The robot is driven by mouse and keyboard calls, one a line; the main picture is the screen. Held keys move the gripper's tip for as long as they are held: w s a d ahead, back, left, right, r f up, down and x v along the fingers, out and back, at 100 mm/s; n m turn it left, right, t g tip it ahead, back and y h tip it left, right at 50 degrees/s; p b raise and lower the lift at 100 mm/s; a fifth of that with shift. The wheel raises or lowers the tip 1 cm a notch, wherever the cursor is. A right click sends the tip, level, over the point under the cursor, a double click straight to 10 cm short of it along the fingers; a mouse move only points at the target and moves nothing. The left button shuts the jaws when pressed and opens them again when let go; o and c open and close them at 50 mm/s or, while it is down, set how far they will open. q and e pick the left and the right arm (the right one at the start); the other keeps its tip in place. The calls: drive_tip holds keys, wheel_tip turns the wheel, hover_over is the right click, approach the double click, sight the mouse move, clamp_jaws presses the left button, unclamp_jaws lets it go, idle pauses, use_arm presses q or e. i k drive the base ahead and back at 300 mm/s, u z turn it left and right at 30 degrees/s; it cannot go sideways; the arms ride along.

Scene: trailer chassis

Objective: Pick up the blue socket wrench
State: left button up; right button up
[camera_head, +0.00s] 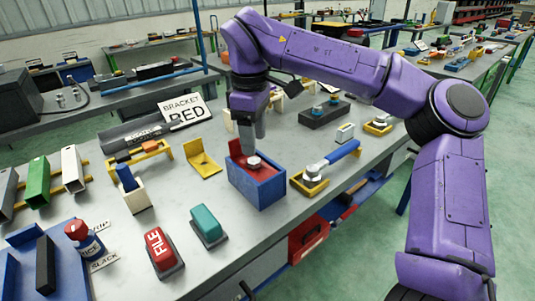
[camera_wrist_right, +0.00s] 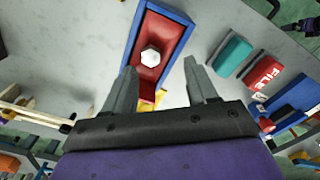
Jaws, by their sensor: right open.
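The blue socket wrench (camera_head: 340,154) lies in the head view just right of the middle, its metal head resting on a small yellow tray (camera_head: 310,188) and its blue handle pointing up and right. My right gripper (camera_head: 253,138) points down above a blue box with a red inside (camera_head: 258,190), left of the wrench and apart from it. In the right wrist view its two fingers (camera_wrist_right: 160,68) are spread with nothing between them. I cannot make out the wrench in the wrist view. My left gripper is not in view.
A silver hex piece (camera_head: 254,161) sits in the blue box; it also shows in the wrist view (camera_wrist_right: 151,57). A teal block (camera_head: 207,224) and a red FILE block (camera_head: 160,249) stand at the front. A dark block (camera_head: 325,113) lies behind the wrench.

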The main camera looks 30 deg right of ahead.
sight(312, 176)
drive_tip(key=k, duration=1.15)
